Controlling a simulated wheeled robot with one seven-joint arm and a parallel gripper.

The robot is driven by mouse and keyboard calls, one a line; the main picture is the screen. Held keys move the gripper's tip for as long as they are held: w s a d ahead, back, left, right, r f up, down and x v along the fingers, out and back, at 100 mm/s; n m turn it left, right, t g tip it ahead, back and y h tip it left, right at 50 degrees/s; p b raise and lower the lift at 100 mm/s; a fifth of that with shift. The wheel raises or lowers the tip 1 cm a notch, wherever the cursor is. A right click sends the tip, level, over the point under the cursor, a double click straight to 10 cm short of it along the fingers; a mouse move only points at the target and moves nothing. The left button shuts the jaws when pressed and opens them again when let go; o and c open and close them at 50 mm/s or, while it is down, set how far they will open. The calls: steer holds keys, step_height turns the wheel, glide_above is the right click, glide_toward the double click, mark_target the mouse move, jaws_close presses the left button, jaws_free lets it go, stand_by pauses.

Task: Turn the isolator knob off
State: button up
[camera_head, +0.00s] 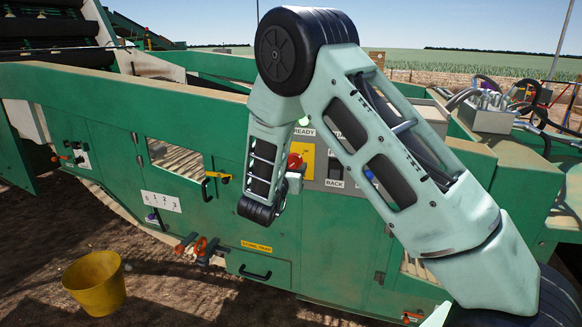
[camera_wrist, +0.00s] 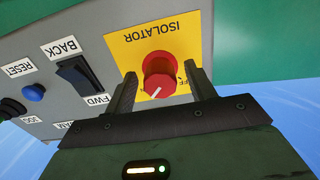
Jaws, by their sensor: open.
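The isolator knob (camera_wrist: 159,75) is red with a white pointer line, on a yellow plate (camera_wrist: 125,50) labelled ISOLATOR. In the wrist view the plate appears upside down, and the pointer points down and slightly left. Part of an "OFF"-like label shows by the right finger; the rest is hidden. My gripper (camera_wrist: 162,92) is open, with one finger on each side of the knob and visible gaps between. Whether a finger touches it cannot be told. In the head view the knob (camera_head: 295,161) shows beside my arm, which hides part of the panel.
A BACK/FWD rocker switch (camera_wrist: 78,77) and a blue RESET button (camera_wrist: 33,92) sit beside the yellow plate. A yellow bucket (camera_head: 95,283) stands on the ground at lower left. Orange-handled valves (camera_head: 200,247) stick out low on the green machine (camera_head: 120,110).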

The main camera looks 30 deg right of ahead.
steer(key=shift+w+d, duration=0.2)
steer(key=shift+d, duration=0.15)
steer(key=shift+c, duration=0.3)
steer(key=c, duration=0.9)
